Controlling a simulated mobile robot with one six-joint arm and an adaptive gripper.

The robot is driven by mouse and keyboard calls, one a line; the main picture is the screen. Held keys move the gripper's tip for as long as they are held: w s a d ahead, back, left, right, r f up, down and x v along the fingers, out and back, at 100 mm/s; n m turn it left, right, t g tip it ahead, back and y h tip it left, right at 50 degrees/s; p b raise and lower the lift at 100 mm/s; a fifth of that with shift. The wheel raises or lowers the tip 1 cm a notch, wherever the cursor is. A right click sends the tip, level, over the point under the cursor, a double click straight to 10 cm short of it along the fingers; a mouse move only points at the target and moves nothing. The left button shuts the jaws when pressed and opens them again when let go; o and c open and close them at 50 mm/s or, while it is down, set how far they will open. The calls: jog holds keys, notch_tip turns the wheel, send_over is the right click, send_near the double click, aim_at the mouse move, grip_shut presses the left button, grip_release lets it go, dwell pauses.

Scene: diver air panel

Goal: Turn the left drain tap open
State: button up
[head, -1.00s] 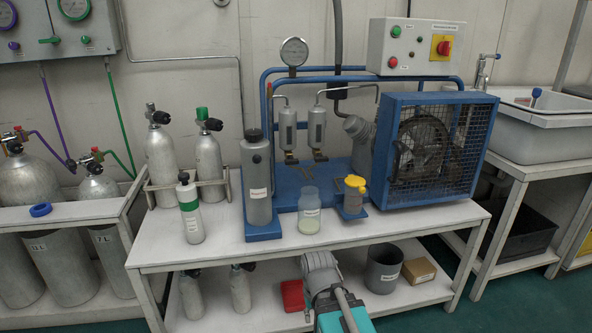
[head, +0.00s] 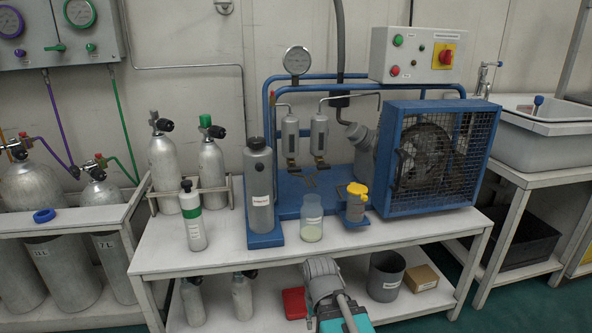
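Two silver filter cylinders hang side by side on the blue compressor frame in the head view. The left drain tap (head: 292,162) is a small brassy fitting under the left cylinder (head: 290,136). A similar right drain tap (head: 321,160) is under the right cylinder (head: 319,135). The taps are too small to read whether they are open or shut. A grey and teal part of my arm shows at the bottom centre, in front of the bench and well below the taps. I cannot make out any gripper fingers.
A grey canister (head: 259,188), a clear jar (head: 311,220) and a yellow-capped cup (head: 356,203) stand in front of the taps. A caged fan (head: 425,158) is to the right and racked bottles (head: 163,165) are to the left. The white bench's front strip (head: 385,238) is clear.

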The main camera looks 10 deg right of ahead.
notch_tip(320, 180, up, 13)
jog(key=p, duration=1.2)
jog(key=shift+f, duration=0.15)
jog(key=shift+o, duration=0.3)
jog(key=shift+o, duration=0.9)
